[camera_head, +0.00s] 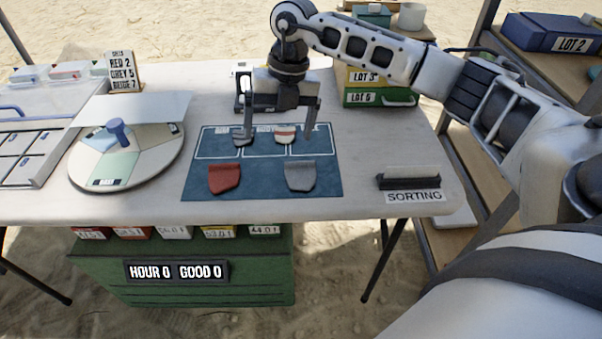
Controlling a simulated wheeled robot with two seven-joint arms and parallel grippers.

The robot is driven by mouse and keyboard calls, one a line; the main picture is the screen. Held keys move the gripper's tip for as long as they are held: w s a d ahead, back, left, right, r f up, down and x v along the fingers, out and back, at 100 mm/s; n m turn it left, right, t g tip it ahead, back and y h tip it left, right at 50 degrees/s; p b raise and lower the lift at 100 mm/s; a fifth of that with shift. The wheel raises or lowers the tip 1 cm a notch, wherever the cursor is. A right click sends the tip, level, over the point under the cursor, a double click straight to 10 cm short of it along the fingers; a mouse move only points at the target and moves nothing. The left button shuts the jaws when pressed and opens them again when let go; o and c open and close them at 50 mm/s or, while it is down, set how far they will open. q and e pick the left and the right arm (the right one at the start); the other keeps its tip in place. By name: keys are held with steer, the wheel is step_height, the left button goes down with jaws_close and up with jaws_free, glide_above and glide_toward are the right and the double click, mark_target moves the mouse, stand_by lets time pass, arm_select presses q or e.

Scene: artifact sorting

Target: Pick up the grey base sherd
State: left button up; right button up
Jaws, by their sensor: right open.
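I cannot tell which is the base sherd. My left gripper is not in view.
A round sectioned board (78,174) with a blue knob stands left of the mat. Stacked lot boxes (380,97) stand behind right, close to my right arm. A SORTING sign (413,197) is at the front right.

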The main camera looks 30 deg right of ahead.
steer(key=d+r+m+h, duration=0.2)
steer(key=d, duration=0.4)
glide_above(300, 164)
steer(key=shift+n, duration=0.3)
steer(key=f, duration=0.9)
steer(key=shift+s+d+f, duration=0.1)
steer(key=shift+d+f, duration=0.1)
steer(key=shift+d, duration=0.1)
steer(key=shift+a+f+p, duration=0.15)
steer(key=shift+f+p, duration=0.05)
steer(key=shift+f, duration=1.25)
steer(key=shift+a+f+p, duration=0.15)
steer(key=shift+f+p, duration=0.05)
steer(key=shift+f, duration=1.2)
steer(key=c, duration=1.1)
